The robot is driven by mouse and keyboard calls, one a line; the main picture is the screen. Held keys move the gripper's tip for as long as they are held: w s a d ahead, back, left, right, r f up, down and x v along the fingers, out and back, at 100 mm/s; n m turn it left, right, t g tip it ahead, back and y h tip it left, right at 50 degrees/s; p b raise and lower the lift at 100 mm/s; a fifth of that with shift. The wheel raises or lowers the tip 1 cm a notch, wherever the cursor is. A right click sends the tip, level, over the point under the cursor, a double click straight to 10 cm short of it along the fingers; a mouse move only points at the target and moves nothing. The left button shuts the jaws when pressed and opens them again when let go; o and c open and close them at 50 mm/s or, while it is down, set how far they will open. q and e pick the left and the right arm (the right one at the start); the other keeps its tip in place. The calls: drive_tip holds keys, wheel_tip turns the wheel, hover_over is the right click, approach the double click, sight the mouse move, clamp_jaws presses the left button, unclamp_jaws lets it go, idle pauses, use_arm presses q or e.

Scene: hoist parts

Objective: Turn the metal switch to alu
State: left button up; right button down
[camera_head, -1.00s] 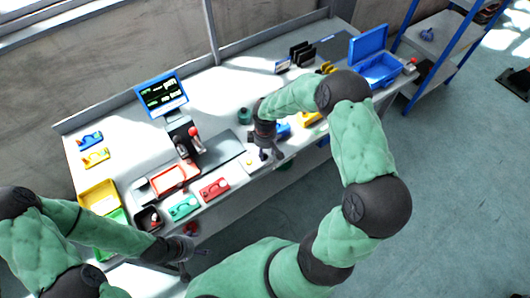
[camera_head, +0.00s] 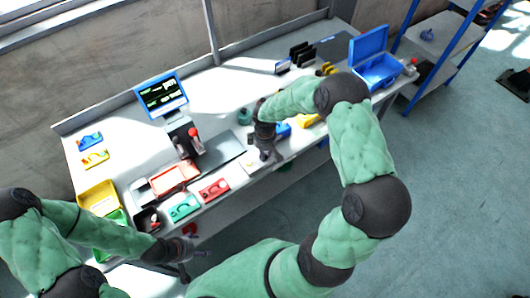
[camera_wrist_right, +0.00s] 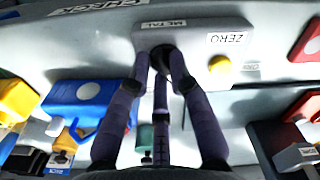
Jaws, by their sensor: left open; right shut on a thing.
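The metal switch is a dark round knob (camera_wrist_right: 165,54) on a light grey panel (camera_wrist_right: 203,60), beside a label reading METAL (camera_wrist_right: 163,23). My right gripper (camera_wrist_right: 164,68) is shut on this switch, and its fingers hide most of the knob. No "alu" marking is legible, so I cannot tell the switch's setting. In the head view my right gripper (camera_head: 266,157) is low over the front of the bench. My left gripper (camera_head: 198,254) is open and empty, in front of the bench's near edge and away from the switch.
A yellow button (camera_wrist_right: 219,65) and a ZERO label (camera_wrist_right: 230,38) sit on the panel beside the switch. A display screen (camera_head: 162,93), a red tray (camera_head: 174,177) and a blue case (camera_head: 372,68) stand on the bench (camera_head: 228,87).

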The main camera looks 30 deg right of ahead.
drive_tip(key=m+b, duration=0.2)
drive_tip(key=m, duration=0.1)
drive_tip(key=m+b, duration=0.1)
drive_tip(key=m, duration=0.2)
drive_tip(key=shift+s+f+b, duration=0.15)
drive_tip(key=shift+b, duration=0.2)
drive_tip(key=m+b, duration=0.1)
drive_tip(key=m, duration=0.1)
drive_tip(key=m+b, duration=0.1)
drive_tip(key=m, duration=0.2)
drive_tip(key=shift+s+a+m+b, duration=0.15)
drive_tip(key=shift+m+b, duration=0.15)
drive_tip(key=c, duration=1.1)
unclamp_jaws()
drive_tip(key=shift+r, duration=0.2)
wheel_tip(320, 180, up, 12)
drive_tip(key=shift+f, duration=0.1)
